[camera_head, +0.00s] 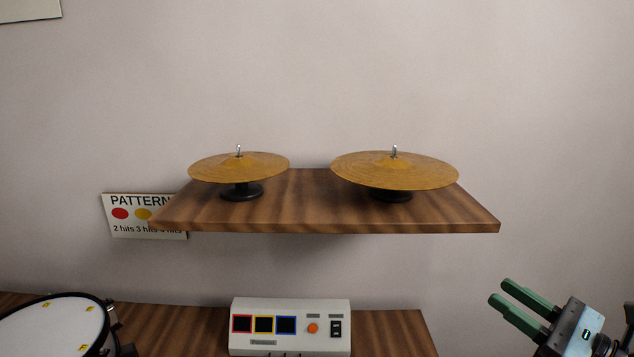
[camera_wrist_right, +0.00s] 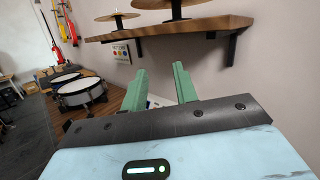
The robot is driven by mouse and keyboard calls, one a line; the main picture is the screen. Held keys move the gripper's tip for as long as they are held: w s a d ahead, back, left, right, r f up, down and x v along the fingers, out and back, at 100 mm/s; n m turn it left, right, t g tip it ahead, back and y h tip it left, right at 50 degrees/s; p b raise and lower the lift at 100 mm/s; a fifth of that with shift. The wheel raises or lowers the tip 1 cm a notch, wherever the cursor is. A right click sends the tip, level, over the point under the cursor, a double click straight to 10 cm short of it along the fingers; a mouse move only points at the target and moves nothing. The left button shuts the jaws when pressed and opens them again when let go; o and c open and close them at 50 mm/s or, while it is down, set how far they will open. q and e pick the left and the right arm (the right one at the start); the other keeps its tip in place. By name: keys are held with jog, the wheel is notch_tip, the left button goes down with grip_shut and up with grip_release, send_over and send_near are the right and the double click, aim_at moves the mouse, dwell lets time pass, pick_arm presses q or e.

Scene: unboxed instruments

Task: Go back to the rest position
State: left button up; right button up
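My right gripper (camera_head: 508,292) is at the lower right of the head view, to the right of the lower wooden surface and below the shelf. Its two green fingers are apart with nothing between them. In the right wrist view the same gripper (camera_wrist_right: 157,82) is open and empty, with a white object partly visible behind its fingers. My left gripper does not show in either view.
Two cymbals (camera_head: 239,167) (camera_head: 395,171) stand on a wooden shelf (camera_head: 320,215). Below are a control box (camera_head: 290,327) with coloured squares and a drum (camera_head: 50,330). A pattern sign (camera_head: 118,203) hangs on the wall, partly behind the shelf. Guitars (camera_wrist_right: 52,52) hang far left.

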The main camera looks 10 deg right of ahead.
jog(key=s+a+f+m+g+h+p, duration=0.1)
jog(key=s+f+m+h, duration=0.3)
jog(key=f+m, duration=0.9)
jog(key=s+a+f+m+g+h+p, duration=0.15)
jog(key=s+f+m+h, duration=0.3)
jog(key=f+m, duration=0.8)
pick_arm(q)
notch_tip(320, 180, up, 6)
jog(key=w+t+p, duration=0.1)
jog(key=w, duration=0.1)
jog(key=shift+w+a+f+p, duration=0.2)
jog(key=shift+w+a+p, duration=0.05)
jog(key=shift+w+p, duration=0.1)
pick_arm(e)
jog(key=s+a+f+m+g+y, duration=0.1)
jog(key=s+a+f+m+g, duration=0.5)
jog(key=s+a+f+m, duration=0.7)
jog(key=s+a+m, duration=0.1)
jog(key=s+m, duration=0.1)
jog(key=s, duration=0.1)
jog(key=shift+s+a+f+g, duration=0.15)
jog(key=shift+a+f+g, duration=0.2)
jog(key=shift+f, duration=0.05)
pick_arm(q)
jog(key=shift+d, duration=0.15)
